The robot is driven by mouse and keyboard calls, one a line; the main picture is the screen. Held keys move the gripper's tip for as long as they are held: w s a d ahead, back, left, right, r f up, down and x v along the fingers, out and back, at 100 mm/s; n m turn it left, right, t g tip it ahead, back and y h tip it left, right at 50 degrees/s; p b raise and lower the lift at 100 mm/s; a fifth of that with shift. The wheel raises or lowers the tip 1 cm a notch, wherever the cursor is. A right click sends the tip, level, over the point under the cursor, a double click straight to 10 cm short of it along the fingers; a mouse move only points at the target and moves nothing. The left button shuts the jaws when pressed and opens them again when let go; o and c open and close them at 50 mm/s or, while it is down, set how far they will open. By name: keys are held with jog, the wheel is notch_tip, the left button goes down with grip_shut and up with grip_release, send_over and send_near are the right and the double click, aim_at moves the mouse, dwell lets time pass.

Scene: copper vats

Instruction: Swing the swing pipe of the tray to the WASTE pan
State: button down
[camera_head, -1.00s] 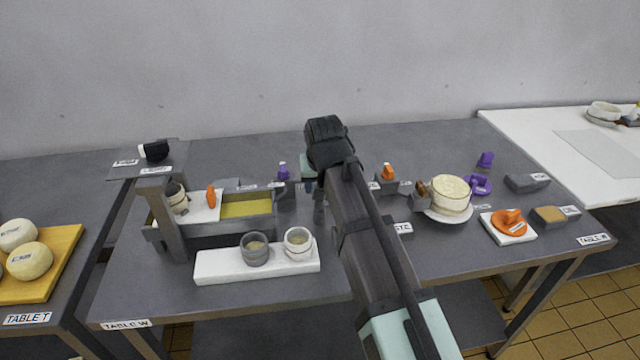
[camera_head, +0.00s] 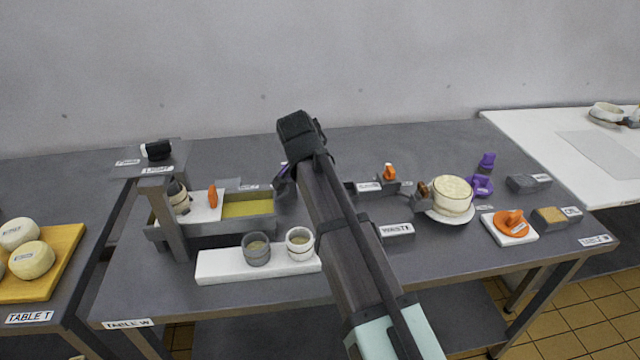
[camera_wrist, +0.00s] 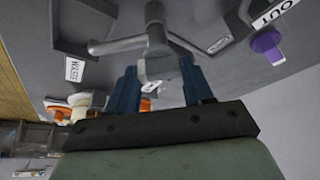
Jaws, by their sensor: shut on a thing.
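The swing pipe (camera_wrist: 118,45) is grey and shows in the wrist view, with one arm reaching left and another reaching right from its middle. My gripper (camera_wrist: 160,75) has its two blue fingers either side of the pipe's central part and is shut on it. The WASTE pan (camera_wrist: 87,22) is dark, at upper left. The pipe's left end overlaps the pan's near edge in this view; I cannot tell if it is over the opening. The tray (camera_head: 205,228) stands at left.
A white board (camera_head: 225,268) with two cups lies in front of the tray. A cheese on a plate (camera_head: 470,214) and an orange item on a white board (camera_head: 515,236) are at right. In the wrist view a purple item (camera_wrist: 266,43) is beside an OUT label.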

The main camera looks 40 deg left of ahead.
jog(key=shift+m, duration=0.5)
jog(key=shift+c, duration=2.2)
grip_release()
jog(key=shift+r, duration=0.1)
jog(key=v, duration=1.3)
jog(key=shift+a+r, duration=0.3)
